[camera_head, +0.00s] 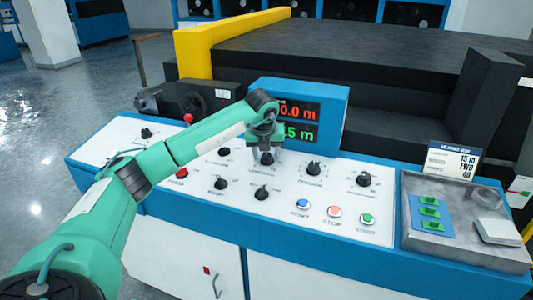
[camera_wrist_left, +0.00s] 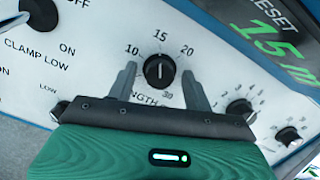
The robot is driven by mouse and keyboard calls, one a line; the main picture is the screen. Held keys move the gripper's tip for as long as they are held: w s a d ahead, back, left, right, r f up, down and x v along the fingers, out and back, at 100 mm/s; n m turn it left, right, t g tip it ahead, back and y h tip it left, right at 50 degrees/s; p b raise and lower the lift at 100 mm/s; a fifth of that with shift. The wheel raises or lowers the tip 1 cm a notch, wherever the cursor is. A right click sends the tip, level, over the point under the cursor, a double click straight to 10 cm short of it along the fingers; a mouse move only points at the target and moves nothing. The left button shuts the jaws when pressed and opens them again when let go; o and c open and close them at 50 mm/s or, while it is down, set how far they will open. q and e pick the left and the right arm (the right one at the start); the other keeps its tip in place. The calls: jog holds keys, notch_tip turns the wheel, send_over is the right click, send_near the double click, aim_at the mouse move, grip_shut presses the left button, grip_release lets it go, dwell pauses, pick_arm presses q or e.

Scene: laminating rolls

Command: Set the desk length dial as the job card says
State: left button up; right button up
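The length dial (camera_wrist_left: 159,70) is a black knob with a white pointer line. Its scale shows 10, 15, 20 and 30, and the line stands upright toward the 15. The green preset readout (camera_wrist_left: 280,38) reads 15 m. The job card (camera_head: 453,160) reads 15 m, FWD and 40. My left gripper (camera_head: 265,146) is over the dial from above; in the wrist view its fingers (camera_wrist_left: 159,85) stand open on either side of the knob, with gaps between. In the head view the knob (camera_head: 266,158) shows just below the fingers. My right gripper is in neither view.
More black knobs (camera_head: 313,169) and START, STOP and RESET buttons (camera_head: 334,211) are on the white panel (camera_head: 400,232). A red-topped lever (camera_head: 188,118) stands behind. A grey tray (camera_head: 472,246) with green-topped pieces is at the right. The display box (camera_head: 338,96) rises behind the dial.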

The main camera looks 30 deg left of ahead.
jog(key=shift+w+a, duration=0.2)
pick_arm(q)
jog(key=shift+s+r, duration=0.1)
jog(key=shift+r, duration=0.4)
jog(key=b+v, duration=0.1)
jog(key=v, duration=1.1)
jog(key=shift+r, duration=0.35)
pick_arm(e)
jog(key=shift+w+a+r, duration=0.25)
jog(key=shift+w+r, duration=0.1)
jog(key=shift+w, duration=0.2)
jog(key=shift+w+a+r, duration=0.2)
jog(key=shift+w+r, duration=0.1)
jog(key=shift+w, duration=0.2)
pick_arm(q)
jog(key=shift+s+d, duration=0.1)
